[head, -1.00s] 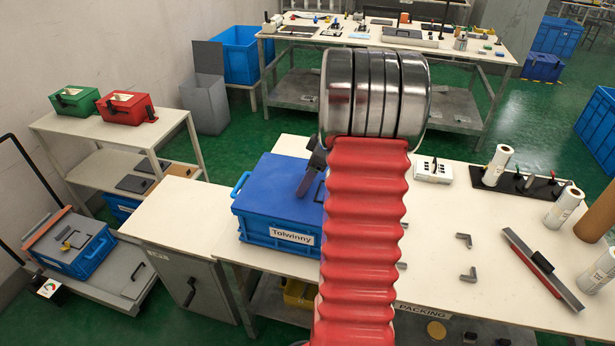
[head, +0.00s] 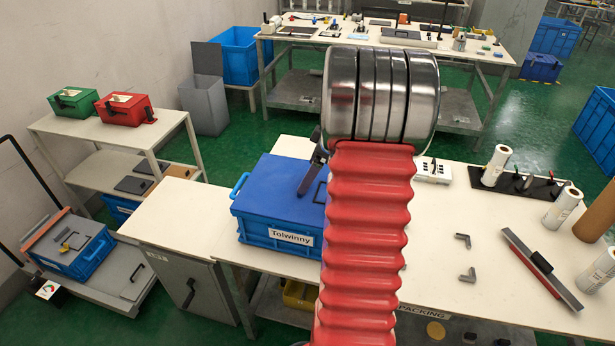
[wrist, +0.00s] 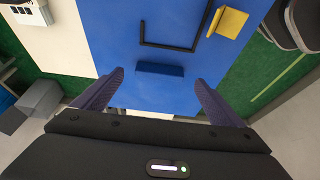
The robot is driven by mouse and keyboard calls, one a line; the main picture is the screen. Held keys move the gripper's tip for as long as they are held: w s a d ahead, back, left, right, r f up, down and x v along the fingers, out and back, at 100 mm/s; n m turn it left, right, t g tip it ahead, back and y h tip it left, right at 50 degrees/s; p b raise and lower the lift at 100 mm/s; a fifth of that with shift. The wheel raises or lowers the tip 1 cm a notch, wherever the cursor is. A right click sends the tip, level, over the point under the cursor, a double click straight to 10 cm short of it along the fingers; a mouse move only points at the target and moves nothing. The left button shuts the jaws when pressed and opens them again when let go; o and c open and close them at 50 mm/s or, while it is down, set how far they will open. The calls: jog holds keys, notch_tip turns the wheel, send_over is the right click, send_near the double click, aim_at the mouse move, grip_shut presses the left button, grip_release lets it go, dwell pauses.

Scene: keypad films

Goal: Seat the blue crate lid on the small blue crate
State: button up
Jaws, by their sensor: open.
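The blue crate (head: 275,232), labelled Tolwinny, stands on the cream bench, partly hidden by my red arm. Its flat blue top, which looks like the lid (head: 270,185), lies over it; I cannot tell whether it is fully seated. In the wrist view the blue surface (wrist: 115,40) carries a black bar handle (wrist: 170,46), a small dark blue block (wrist: 160,69) and a yellow bracket (wrist: 228,22). My gripper (wrist: 157,84) is open and empty, its fingers spread either side of the block's near edge. In the head view one dark finger (head: 312,176) shows above the lid.
Another blue crate (head: 85,257) with a grey top sits on the cart at lower left. Green and red boxes (head: 124,110) stand on the left shelf. A white socket box (head: 433,170), grey brackets and rolls lie on the bench to the right. The bench left of the crate is clear.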

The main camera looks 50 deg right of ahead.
jog(key=v, duration=1)
jog(key=shift+d+r, duration=0.1)
jog(key=shift+r, duration=0.05)
dwell(0.4)
notch_tip(320, 180, down, 3)
jog(key=s+a+m+g, duration=0.1)
jog(key=s+a+m, duration=0.15)
jog(key=m, duration=0.45)
jog(key=s+a+r+t, duration=0.1)
jog(key=s+a+r, duration=0.1)
jog(key=a, duration=1.1)
jog(key=s+a+r+n+h, duration=0.1)
jog(key=s+a, duration=0.2)
jog(key=a, duration=1)
jog(key=s+a+r+t+h, duration=0.1)
jog(key=s+a+r, duration=0.1)
jog(key=a, duration=1.1)
jog(key=shift+s+r+n+t, duration=0.2)
jog(key=shift+r+n+t, duration=0.1)
